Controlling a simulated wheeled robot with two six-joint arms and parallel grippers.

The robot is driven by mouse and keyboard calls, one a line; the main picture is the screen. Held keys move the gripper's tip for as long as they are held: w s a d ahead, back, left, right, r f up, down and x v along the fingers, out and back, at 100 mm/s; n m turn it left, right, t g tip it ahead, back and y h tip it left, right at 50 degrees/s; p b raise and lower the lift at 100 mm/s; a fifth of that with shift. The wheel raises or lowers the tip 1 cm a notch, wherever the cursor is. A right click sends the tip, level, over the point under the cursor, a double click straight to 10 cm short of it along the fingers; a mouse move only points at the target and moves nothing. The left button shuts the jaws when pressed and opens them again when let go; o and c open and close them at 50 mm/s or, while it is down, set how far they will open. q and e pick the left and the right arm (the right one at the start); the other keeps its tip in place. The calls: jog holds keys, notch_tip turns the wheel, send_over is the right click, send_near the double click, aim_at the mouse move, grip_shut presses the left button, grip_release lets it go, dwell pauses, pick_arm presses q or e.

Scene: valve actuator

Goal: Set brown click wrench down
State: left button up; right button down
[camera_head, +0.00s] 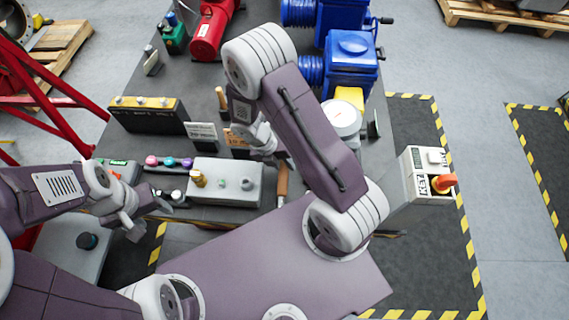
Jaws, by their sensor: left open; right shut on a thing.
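The brown click wrench (282,184) shows as a brown handle pointing toward the front of the dark table, right of the grey box with a yellow knob. My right gripper (268,153) is shut on it above the table; the arm hides part of the gripper and the rest of the wrench. I cannot tell whether the wrench touches the table top. My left gripper (150,212) is open and empty by the table's front left edge.
The grey box (228,183) stands close left of the wrench. A white round gauge (341,118) and blue valve actuators (350,65) stand behind my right arm. A grey control box with a red-orange knob (427,176) is at the right. A black-and-yellow block (146,116) stands back left.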

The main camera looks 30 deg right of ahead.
dwell(0.3)
jog(key=shift+r+p, duration=0.1)
jog(key=shift+p, duration=0.25)
jog(key=shift+f+b, duration=0.8)
jog(key=shift+f, duration=0.45)
jog(key=c, duration=1)
grip_release()
jog(key=shift+c, duration=0.2)
jog(key=v, duration=0.9)
